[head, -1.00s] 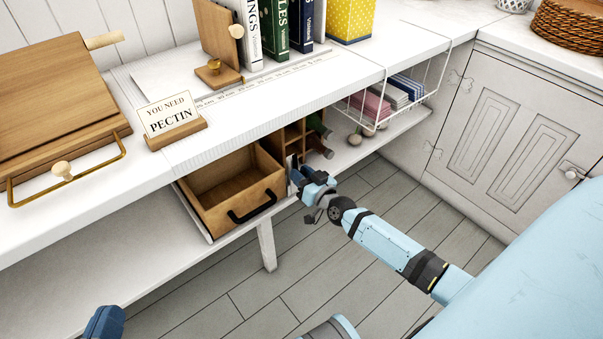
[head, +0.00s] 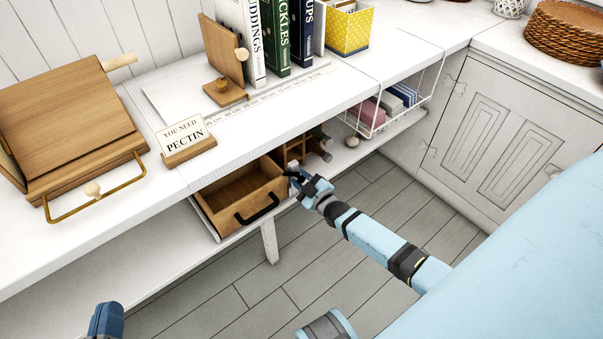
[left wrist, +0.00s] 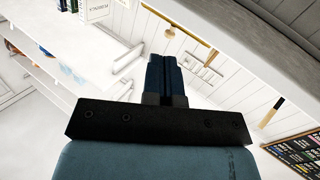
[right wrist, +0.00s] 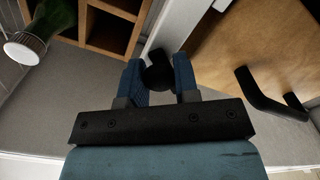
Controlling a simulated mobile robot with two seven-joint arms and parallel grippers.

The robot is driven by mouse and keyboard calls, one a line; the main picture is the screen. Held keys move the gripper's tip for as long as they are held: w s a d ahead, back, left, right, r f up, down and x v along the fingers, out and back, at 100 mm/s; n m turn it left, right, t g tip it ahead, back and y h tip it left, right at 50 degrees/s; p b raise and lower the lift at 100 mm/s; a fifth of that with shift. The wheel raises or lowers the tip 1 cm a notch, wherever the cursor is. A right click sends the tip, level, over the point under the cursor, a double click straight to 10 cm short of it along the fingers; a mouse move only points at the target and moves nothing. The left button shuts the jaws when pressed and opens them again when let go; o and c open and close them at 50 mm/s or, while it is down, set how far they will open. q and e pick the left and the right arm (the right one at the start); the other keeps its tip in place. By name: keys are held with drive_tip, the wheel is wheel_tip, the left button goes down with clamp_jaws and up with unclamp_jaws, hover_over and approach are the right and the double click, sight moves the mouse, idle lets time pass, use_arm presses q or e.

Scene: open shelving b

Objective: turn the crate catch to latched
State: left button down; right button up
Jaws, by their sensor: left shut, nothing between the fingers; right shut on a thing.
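The open wooden crate (head: 222,207) with a black bar handle (head: 258,211) sits on the lower shelf, under the worktop. My right gripper (head: 297,182) is at the crate's front right corner. In the right wrist view, the dark rounded catch knob (right wrist: 158,75) lies between the fingertips of my right gripper (right wrist: 160,78), which are shut on it. The crate's wall and handle (right wrist: 262,95) show to the right there. I cannot tell which way the catch points. My left gripper (left wrist: 165,75) is shut and empty, well away from the crate at the head view's lower left.
A wooden divided rack (head: 292,150) with bottles stands just right of the crate. A white wire basket (head: 378,118) hangs further right. The worktop (head: 110,215) overhangs the crate, with a PECTIN sign (head: 186,138) above. The floor (head: 215,305) in front is clear.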

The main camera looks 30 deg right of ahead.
drive_tip(key=n+p, duration=0.1)
drive_tip(key=n, duration=0.2)
drive_tip(key=shift+a+n, duration=0.1)
drive_tip(key=shift+n, duration=0.2)
drive_tip(key=shift+f+n+p, duration=0.1)
drive_tip(key=shift+n+p, duration=0.25)
drive_tip(key=shift+n, duration=0.75)
use_arm(q)
drive_tip(key=shift+s+a+f+g+y, duration=0.1)
drive_tip(key=shift+a+f+g+y, duration=0.25)
drive_tip(key=shift+f, duration=0.3)
drive_tip(key=shift+s+a+f+g+y, duration=0.1)
drive_tip(key=shift+a+f+g+y, duration=0.15)
drive_tip(key=shift+f, duration=0.35)
drive_tip(key=shift+s+a+f+g+y, duration=0.1)
drive_tip(key=shift+a+f+g+y, duration=0.25)
drive_tip(key=shift+f, duration=0.3)
use_arm(e)
drive_tip(key=shift+n, duration=0.8)
use_arm(q)
drive_tip(key=shift+d, duration=0.1)
drive_tip(key=shift+s+f, duration=0.1)
drive_tip(key=shift+f, duration=0.05)
use_arm(e)
drive_tip(key=o, duration=0.9)
